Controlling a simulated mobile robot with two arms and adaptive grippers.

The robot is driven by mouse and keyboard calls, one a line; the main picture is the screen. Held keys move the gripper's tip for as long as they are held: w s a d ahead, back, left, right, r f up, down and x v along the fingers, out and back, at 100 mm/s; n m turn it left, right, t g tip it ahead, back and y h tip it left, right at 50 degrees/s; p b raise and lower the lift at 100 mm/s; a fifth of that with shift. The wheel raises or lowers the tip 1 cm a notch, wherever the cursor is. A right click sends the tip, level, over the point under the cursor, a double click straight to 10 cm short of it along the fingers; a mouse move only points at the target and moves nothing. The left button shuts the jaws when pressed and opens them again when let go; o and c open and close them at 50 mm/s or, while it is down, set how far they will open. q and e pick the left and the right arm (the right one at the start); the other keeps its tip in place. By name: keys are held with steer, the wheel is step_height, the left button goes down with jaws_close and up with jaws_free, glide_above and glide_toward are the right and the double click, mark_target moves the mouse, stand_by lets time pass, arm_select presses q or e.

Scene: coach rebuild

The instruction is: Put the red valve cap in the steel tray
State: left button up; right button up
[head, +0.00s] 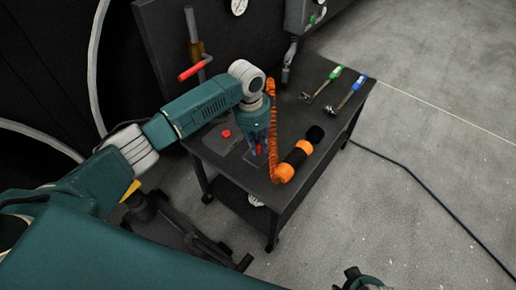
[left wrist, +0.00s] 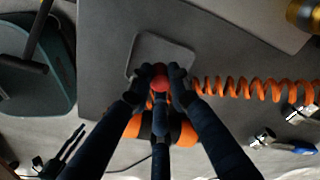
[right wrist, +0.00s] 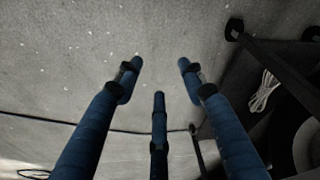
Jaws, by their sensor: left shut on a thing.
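The red valve cap (left wrist: 159,84) is between the fingertips of my left gripper (left wrist: 160,78), which is shut on it. The cap also shows as red between the fingers in the head view (head: 259,149), low over the bench. The steel tray (left wrist: 160,45), a shallow rounded square, lies just beyond the fingertips in the left wrist view; the fingers hide its near edge. I cannot tell how high the cap is above it. My right gripper (right wrist: 160,72) is open and empty, away from the bench over the floor.
An orange coiled hose (head: 271,120) and an orange-and-black cylinder (head: 297,158) lie right of the left gripper. Green-handled (head: 322,84) and blue-handled (head: 351,93) tools lie at the far right. Another small red spot (head: 226,133) shows left of the gripper. A cable crosses the floor.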

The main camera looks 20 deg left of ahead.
arm_select(q)
steer(key=shift+f, duration=0.8)
arm_select(e)
steer(key=shift+r, duration=0.6)
arm_select(q)
steer(key=shift+f, duration=0.1)
steer(key=o, duration=0.8)
arm_select(e)
steer(key=shift+f, duration=0.1)
